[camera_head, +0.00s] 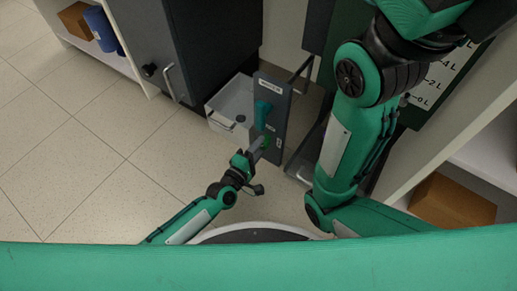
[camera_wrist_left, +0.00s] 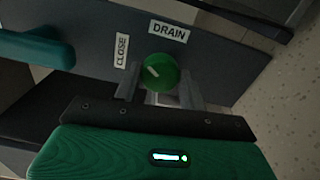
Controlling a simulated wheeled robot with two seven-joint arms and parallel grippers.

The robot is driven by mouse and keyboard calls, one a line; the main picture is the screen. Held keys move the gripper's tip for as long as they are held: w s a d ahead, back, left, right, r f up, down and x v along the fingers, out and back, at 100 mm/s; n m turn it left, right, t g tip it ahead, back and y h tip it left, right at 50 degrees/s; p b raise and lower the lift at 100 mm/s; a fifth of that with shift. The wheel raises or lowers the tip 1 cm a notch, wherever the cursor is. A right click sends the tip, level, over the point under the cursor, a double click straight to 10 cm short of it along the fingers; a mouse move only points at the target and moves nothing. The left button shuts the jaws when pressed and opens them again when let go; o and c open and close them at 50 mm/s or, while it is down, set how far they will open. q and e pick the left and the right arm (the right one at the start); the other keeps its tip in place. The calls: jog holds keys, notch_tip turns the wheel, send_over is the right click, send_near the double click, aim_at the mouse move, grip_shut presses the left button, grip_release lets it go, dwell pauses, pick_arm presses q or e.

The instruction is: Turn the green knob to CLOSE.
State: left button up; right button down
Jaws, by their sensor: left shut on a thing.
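The green knob (camera_head: 266,141) is on the dark grey panel (camera_head: 273,90), below a teal handle. In the left wrist view the knob (camera_wrist_left: 160,72) is round, with a short white mark pointing up and left, roughly towards the CLOSE label (camera_wrist_left: 122,50). The DRAIN label (camera_wrist_left: 169,32) is above the knob. My left gripper (camera_head: 257,147) is at the panel, shut on the knob. Its fingers (camera_wrist_left: 160,92) show on both sides of the knob in the wrist view. My right gripper is out of view.
A teal handle (camera_head: 262,115) sticks out just above the knob; it is also close by in the left wrist view (camera_wrist_left: 35,48). A light grey open bin (camera_head: 232,105) stands left of the panel, before a dark cabinet (camera_head: 190,45). Tiled floor at left is clear.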

pick_arm(q)
jog(key=shift+f, duration=0.15)
jog(key=shift+n+b, duration=0.7)
jog(key=shift+n, duration=0.4)
jog(key=shift+w+r+n+b, duration=0.1)
jog(key=shift+r+n+b, duration=0.25)
jog(key=shift+n, duration=0.35)
jog(key=shift+w+a, duration=0.1)
